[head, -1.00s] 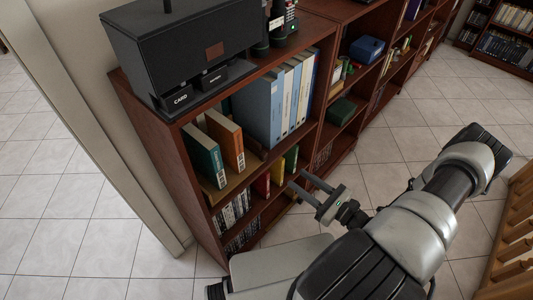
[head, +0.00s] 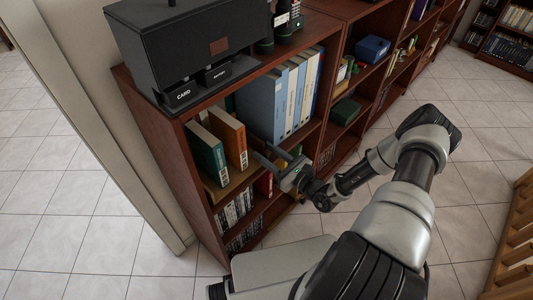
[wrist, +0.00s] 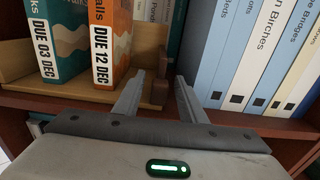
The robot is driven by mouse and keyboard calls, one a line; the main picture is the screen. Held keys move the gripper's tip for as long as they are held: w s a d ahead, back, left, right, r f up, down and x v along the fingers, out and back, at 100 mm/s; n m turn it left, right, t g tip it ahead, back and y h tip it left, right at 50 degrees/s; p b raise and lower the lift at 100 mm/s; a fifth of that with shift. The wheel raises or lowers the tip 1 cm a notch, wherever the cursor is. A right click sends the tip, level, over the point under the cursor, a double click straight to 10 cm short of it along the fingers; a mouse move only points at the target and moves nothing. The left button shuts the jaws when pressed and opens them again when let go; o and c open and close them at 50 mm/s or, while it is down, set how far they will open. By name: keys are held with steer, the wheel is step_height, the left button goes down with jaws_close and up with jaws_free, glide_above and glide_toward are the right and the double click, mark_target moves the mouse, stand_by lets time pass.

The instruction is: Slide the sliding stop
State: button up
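A small brown wooden block, which looks like the sliding stop (wrist: 159,92), stands at the right end of a light wooden tray (wrist: 75,85). In the wrist view it shows between the two fingers of my gripper (wrist: 160,80), which are apart. I cannot tell whether either finger touches it. An orange book (wrist: 110,40) and a teal book (wrist: 58,40) stand in the tray, left of the fingers. In the head view my gripper (head: 263,152) reaches into the shelf just right of the orange book (head: 228,137); the stop cannot be made out there.
Blue binders (wrist: 250,55) stand close to the right of my gripper. The tray (head: 232,184) sits on a dark wood bookcase (head: 160,130) with a black box (head: 190,45) on top. More books fill the shelf below.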

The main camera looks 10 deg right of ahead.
mark_target(259, 165)
jaws_close()
steer(key=s+a, duration=0.1)
steer(key=s+a+p, duration=0.1)
steer(key=a, duration=0.1)
steer(key=shift+s+a, duration=0.1)
steer(key=shift+a, duration=0.1)
steer(key=shift+f, duration=0.1)
jaws_free()
steer(key=shift+d, duration=0.1)
